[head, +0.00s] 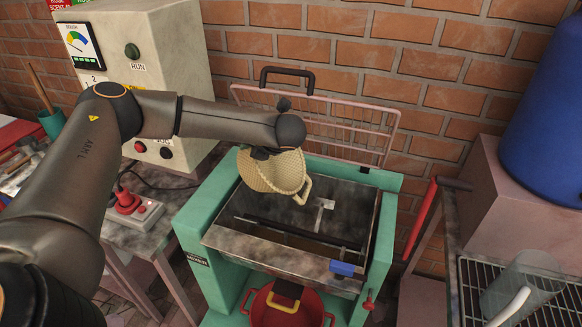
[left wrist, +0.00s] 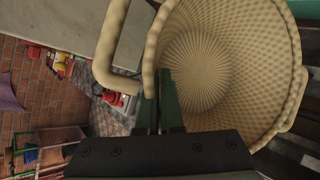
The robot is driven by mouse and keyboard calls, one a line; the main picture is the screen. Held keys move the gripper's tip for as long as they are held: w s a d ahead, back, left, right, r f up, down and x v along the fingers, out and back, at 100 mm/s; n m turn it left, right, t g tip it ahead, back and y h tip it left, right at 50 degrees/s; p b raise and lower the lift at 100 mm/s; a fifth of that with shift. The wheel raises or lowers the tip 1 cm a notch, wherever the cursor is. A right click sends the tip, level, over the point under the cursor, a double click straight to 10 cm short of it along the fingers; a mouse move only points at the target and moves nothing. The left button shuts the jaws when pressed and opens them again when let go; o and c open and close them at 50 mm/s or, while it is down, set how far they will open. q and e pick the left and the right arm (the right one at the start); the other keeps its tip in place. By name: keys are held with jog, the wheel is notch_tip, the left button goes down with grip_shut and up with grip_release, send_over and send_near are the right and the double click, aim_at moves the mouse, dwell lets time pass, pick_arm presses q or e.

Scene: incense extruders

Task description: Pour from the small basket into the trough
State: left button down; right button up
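The small woven tan basket (head: 262,174) hangs in the air over the back left part of the trough, tilted with its mouth toward the right. My left gripper (head: 262,152) is at its upper side and appears shut on it; the fingertips are mostly hidden by the wrist. In the left wrist view the basket (left wrist: 225,60) is close, and I see bare weave inside with no contents visible. One loop handle (left wrist: 112,45) is at the left. The trough (head: 275,252) is a grey metal box in a green machine, with a dark interior. My right gripper is not in view.
A wire guard (head: 345,135) stands raised behind the trough. A red pot (head: 262,312) sits below its front. A control box (head: 150,60) is at the left, and a rack with a clear container (head: 522,283) is at the right.

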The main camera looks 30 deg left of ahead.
aim_at(239, 159)
pick_arm(q)
jog(key=a+f+h+b, duration=0.1)
jog(key=s+a+f+n+h+b, duration=0.1)
jog(key=a, duration=0.1)
jog(key=shift+f+h, duration=0.35)
jog(key=shift+h, duration=0.05)
notch_tip(239, 159, down, 8)
jog(key=a+n+t+h+b, duration=0.2)
jog(key=h+b, duration=0.4)
jog(key=b, duration=0.3)
jog(key=shift+h, duration=0.3)
jog(key=r+p, duration=0.2)
jog(key=r, duration=0.1)
jog(key=r+p, duration=0.1)
jog(key=shift+s+d+r+p, duration=0.15)
jog(key=shift+d+r+p, duration=0.15)
jog(key=shift+r, duration=0.1)
jog(key=shift+m, duration=0.3)
